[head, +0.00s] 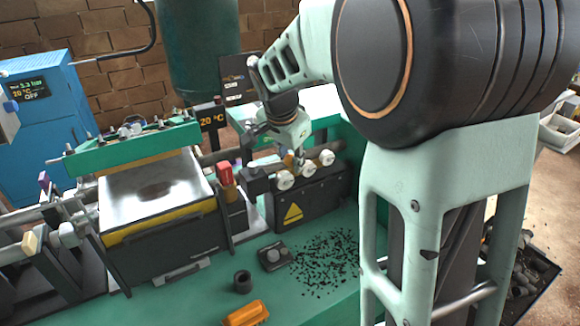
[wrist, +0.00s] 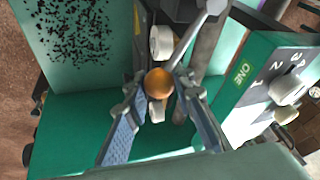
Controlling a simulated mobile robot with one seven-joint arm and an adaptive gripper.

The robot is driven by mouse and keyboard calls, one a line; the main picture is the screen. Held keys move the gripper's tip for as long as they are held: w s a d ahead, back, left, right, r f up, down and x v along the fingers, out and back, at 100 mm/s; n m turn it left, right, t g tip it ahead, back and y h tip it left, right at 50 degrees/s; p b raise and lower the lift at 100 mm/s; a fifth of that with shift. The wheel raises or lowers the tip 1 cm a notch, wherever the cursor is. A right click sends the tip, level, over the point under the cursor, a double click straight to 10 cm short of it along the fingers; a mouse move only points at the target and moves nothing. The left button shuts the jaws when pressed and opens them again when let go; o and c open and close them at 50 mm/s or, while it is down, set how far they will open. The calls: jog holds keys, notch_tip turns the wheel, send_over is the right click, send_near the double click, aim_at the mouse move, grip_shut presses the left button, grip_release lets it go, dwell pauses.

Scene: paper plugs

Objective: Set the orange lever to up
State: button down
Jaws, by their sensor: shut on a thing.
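The orange lever's round knob (wrist: 158,84) sits between the two fingers of my gripper (wrist: 160,92) in the wrist view. Its grey rod (wrist: 193,42) runs from the knob toward the upper right. My gripper is shut on the knob. In the head view my gripper (head: 293,152) is at the dark machine box with the white dials, and a small bit of orange shows there. The lever is mostly hidden by my gripper in that view, and I cannot tell its exact setting.
White dials (head: 326,158) sit close beside my gripper on the dark box with a yellow warning triangle (head: 293,213). A numbered selector knob (wrist: 288,88) is on a green panel. Black bits (head: 325,262), a small black cup (head: 242,282) and an orange object (head: 246,314) lie on the green bench.

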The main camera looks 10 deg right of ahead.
jog(key=s+a+m+g+h+b, duration=0.2)
jog(key=s+a+m, duration=0.4)
jog(key=m, duration=0.5)
jog(key=shift+s+a+g+h+b, duration=0.25)
jog(key=shift+s+g+h+b, duration=0.15)
jog(key=shift+g+b, duration=0.55)
jog(key=c, duration=1.6)
grip_release()
jog(key=v, duration=1.2)
